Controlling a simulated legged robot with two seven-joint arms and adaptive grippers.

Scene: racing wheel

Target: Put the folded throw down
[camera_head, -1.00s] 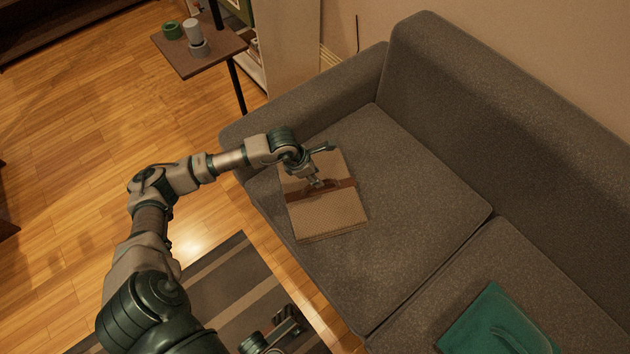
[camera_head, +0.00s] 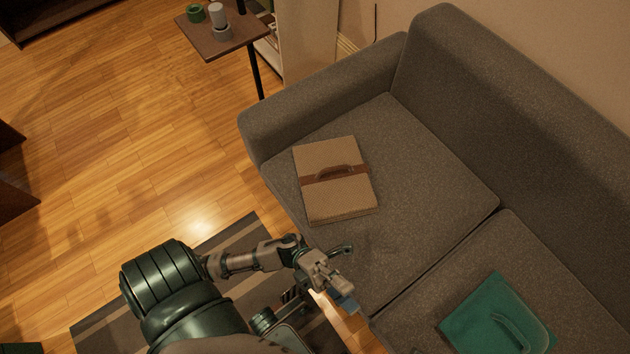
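The folded throw (camera_head: 340,200) is a beige, flat, square bundle with a brown band and a raised handle. It lies flat on the left seat cushion of the grey sofa (camera_head: 425,165), near the armrest, with nothing holding it. My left gripper (camera_head: 346,275) is below the throw in the picture, near the sofa's front edge, apart from the throw. Its fingers are spread and nothing shows between them. I cannot make out my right gripper.
A teal folded item with a handle (camera_head: 480,310) lies on the right seat cushion. A small side table (camera_head: 225,40) with a green item and a white-grey item stands beyond the armrest. A striped rug (camera_head: 240,232) lies in front of the sofa.

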